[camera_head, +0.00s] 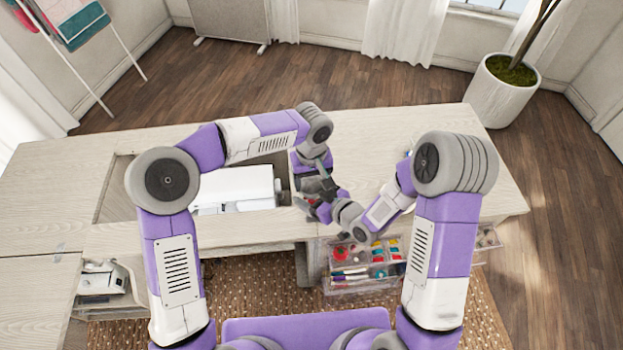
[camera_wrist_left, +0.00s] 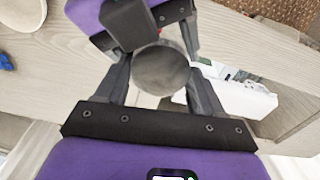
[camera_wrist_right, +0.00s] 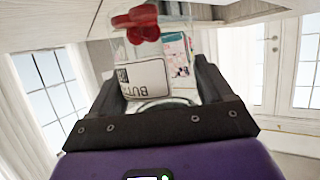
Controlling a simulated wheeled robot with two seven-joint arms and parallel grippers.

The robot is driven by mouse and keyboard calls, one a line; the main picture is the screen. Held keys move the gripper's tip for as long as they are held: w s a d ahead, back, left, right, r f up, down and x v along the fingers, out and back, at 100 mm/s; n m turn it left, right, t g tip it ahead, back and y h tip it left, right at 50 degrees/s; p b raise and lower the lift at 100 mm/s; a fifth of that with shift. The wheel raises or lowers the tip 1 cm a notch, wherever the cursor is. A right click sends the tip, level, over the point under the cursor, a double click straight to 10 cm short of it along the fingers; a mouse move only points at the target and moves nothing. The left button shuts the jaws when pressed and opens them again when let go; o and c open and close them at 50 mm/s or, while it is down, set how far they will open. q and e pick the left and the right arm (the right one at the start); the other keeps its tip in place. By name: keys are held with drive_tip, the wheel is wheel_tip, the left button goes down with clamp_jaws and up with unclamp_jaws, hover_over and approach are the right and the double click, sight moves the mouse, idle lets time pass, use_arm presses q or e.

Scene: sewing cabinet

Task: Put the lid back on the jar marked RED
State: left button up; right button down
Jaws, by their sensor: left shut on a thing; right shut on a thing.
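My left gripper (camera_head: 318,186) is shut on a round grey lid (camera_wrist_left: 161,71), which fills the space between its fingers in the left wrist view. My right gripper (camera_head: 327,210) is close beside it over the desk's front and is shut on a clear jar (camera_wrist_right: 165,60). The jar has a white label, upside down in the right wrist view, where "BUTT" can be read; the word RED is not readable. Red pieces (camera_wrist_right: 137,22) show at the jar's far end. The right gripper's dark fingers are just behind the lid. I cannot tell whether lid and jar touch.
A white sewing machine (camera_head: 235,187) lies in the desk opening left of the grippers. An open clear drawer (camera_head: 362,275) with colourful sewing supplies juts out below them.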

use_arm(q)
drive_tip(key=o, duration=1.2)
drive_tip(key=shift+c, duration=0.2)
drive_tip(key=shift+r, duration=2.3)
drive_tip(key=shift+c, duration=0.2)
drive_tip(key=shift+r+n, duration=1.7)
drive_tip(key=shift+f, duration=0.1)
